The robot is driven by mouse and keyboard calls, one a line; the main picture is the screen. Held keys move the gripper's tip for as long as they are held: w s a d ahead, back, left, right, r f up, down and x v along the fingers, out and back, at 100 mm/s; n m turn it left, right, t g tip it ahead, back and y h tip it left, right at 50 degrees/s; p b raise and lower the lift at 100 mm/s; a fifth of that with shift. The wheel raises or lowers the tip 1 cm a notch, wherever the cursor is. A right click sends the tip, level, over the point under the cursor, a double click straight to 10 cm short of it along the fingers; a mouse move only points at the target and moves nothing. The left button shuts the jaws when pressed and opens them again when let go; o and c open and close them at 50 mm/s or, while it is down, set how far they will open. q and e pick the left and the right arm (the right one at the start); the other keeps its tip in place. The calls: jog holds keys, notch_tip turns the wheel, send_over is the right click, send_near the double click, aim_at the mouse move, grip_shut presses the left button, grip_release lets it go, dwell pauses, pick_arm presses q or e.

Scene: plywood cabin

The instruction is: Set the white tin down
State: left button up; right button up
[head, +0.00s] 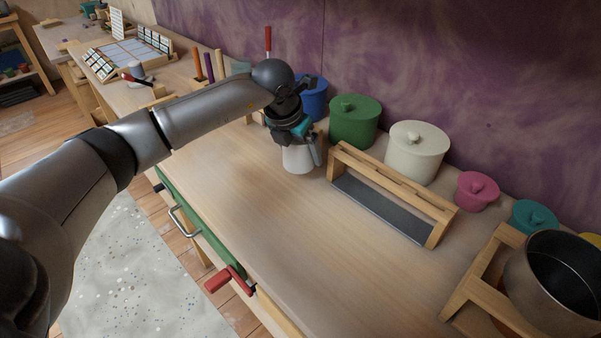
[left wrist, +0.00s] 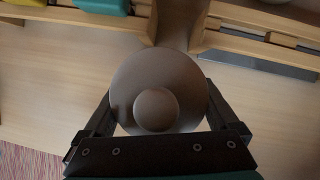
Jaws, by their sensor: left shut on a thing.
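My left gripper (head: 300,148) points down over the wooden counter (head: 235,190), shut on a small white tin (head: 298,160). The tin is upright, its lower body showing below the fingers. I cannot tell whether its base touches the counter. In the left wrist view its round lid and knob (left wrist: 155,108) look grey in shade, with a finger of the left gripper (left wrist: 158,118) on either side. The gripper and wrist hide the tin's top in the head view. My right gripper is not in view.
A wooden rack with a dark base (head: 385,208) stands just right of the tin. Behind are lidded blue (head: 314,103), green (head: 354,122), cream (head: 417,152), pink (head: 477,191) and teal (head: 533,217) pots. A large pot (head: 530,295) stands front right. The counter's front middle is clear.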

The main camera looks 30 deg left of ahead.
aim_at(300, 182)
pick_arm(q)
notch_tip(300, 182, down, 2)
jog(key=shift+f, duration=0.1)
notch_tip(300, 182, down, 4)
jog(key=shift+r+b, duration=0.2)
jog(key=shift+b, duration=0.2)
jog(key=shift+f, duration=0.2)
jog(key=o, duration=1.2)
jog(key=shift+c, duration=0.2)
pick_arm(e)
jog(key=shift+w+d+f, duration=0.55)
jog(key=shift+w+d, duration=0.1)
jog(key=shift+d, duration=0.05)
pick_arm(q)
jog(key=shift+r, duration=0.1)
